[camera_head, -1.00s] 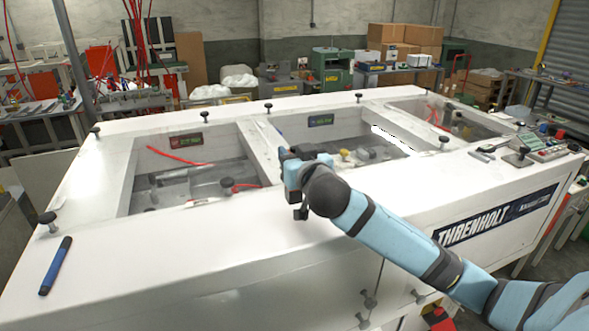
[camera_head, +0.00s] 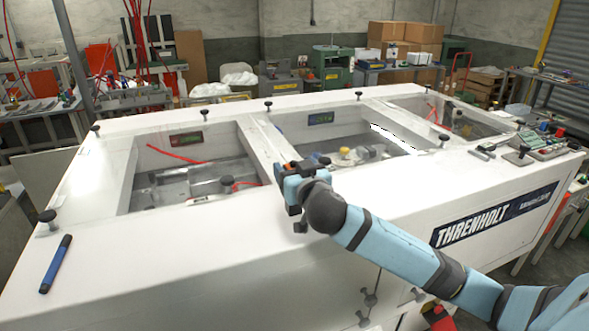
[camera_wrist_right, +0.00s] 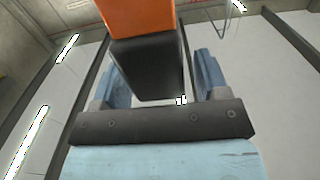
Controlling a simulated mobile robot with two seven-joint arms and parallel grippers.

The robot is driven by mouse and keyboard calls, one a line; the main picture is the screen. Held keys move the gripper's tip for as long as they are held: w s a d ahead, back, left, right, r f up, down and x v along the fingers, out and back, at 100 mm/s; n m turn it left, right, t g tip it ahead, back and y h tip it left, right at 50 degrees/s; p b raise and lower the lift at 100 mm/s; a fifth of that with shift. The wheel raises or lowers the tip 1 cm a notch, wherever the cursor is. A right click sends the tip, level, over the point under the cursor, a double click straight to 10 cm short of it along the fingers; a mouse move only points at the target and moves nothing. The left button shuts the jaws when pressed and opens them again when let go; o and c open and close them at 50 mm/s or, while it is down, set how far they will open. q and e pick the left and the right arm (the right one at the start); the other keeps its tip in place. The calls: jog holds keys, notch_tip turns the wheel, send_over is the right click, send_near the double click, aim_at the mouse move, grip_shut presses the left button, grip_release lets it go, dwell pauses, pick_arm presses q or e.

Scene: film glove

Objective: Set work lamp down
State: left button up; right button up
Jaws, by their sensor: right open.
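In the right wrist view, an orange and black block-shaped object (camera_wrist_right: 146,62), which I take for the work lamp, shows between the two blue fingers of my right gripper (camera_wrist_right: 165,75). The fingers are open, with a gap visible on the object's right side. In the head view, my right gripper (camera_head: 300,172) is at the near edge of the white machine top (camera_head: 200,245), by the divider between two glazed openings. Its own wrist hides most of what is at its fingers there, so I cannot tell whether the object touches the top. My left gripper is not in view.
A blue marker-like stick (camera_head: 56,264) lies at the machine's left front corner. Black knobs (camera_head: 47,218) stand along the rim. A control panel and small tools (camera_head: 540,146) occupy the right end. The front left strip of the top is mostly clear.

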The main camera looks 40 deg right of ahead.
jog(key=shift+r, duration=0.15)
jog(key=b+v, duration=0.2)
jog(key=v, duration=1)
jog(key=shift+b, duration=0.35)
jog(key=shift+r, duration=0.1)
